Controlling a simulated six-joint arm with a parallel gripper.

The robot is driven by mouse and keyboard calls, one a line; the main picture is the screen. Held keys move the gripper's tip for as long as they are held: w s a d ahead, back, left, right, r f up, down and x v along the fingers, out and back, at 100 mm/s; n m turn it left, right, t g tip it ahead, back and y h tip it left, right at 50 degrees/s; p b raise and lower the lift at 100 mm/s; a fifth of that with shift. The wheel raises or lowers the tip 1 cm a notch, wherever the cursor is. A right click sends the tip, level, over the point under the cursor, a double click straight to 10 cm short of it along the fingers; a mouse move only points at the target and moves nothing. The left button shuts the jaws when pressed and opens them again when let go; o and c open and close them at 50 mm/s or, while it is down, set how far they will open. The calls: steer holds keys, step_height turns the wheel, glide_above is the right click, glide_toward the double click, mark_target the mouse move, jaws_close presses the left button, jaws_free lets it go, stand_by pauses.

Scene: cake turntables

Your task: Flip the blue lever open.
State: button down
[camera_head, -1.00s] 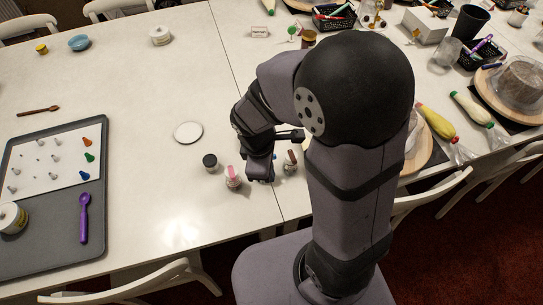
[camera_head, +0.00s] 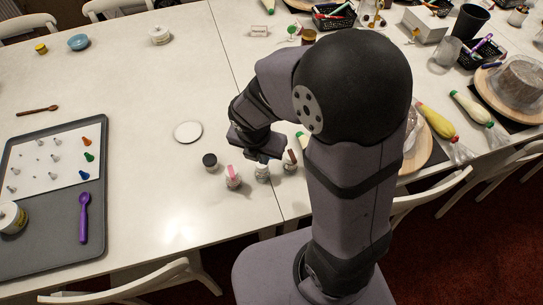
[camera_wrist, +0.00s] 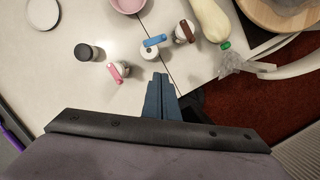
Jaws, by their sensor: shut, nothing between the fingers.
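The blue lever (camera_wrist: 154,41) lies across the top of a small white jar (camera_wrist: 149,54) in the wrist view, with one end past the rim. I cannot tell how far it is raised. In the head view the jar (camera_head: 261,173) stands upright just below my gripper (camera_head: 262,156), which hides its top and the lever. My gripper (camera_wrist: 161,78) is shut and empty in the wrist view. Its fingertips are apart from the jar and lever in that picture.
A jar with a pink lever (camera_wrist: 117,70) and a dark-lidded jar (camera_wrist: 87,52) stand left of the blue-lever jar. A jar with a brown lever (camera_wrist: 185,32) stands right. A white disc (camera_head: 188,131) lies behind.

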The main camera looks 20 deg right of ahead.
steer(key=w+d+f, duration=0.4)
steer(key=w+f, duration=0.1)
steer(key=f, duration=0.4)
steer(key=shift+f+b, duration=0.25)
steer(key=shift+b, duration=0.1)
steer(key=shift+w+d+n+p, duration=0.3)
steer(key=shift+w+p, duration=0.15)
steer(key=shift+p, duration=0.45)
steer(key=shift+w+d+n+p, duration=0.15)
steer(key=shift+w+n+p, duration=0.2)
steer(key=shift+p, duration=0.55)
steer(key=shift+a, duration=0.1)
